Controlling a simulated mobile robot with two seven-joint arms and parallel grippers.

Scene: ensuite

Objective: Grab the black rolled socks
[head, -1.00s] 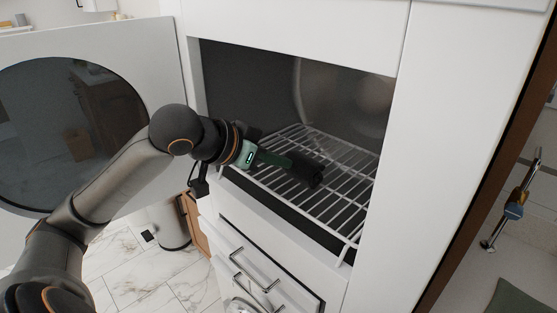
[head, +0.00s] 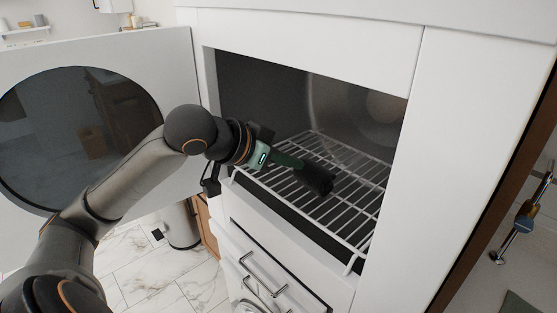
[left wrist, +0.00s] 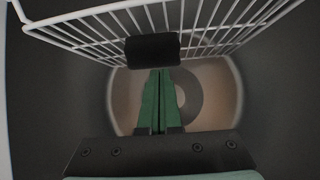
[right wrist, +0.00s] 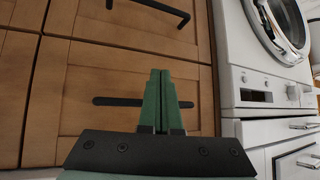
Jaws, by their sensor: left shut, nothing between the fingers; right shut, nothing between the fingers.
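The black rolled socks (head: 316,179) lie on the white wire rack (head: 352,222) inside the open dryer-like cabinet. In the left wrist view the socks (left wrist: 152,50) are a dark block just beyond the fingertips. My left gripper (head: 297,164) reaches in from the left, its green fingers pressed together and pointing at the socks. The fingertips (left wrist: 161,70) are shut and empty, at or very near the socks' edge; I cannot tell if they touch. My right gripper (right wrist: 160,72) is shut and empty, in front of wooden drawers, outside the head view.
The round-windowed door (head: 178,75) stands open on the left. The cabinet's white right panel (head: 440,150) and side walls bound the opening. White drawers with handles (head: 262,276) are below. Near the right gripper are a wooden drawer front (right wrist: 80,75) and a white washing machine (right wrist: 262,60).

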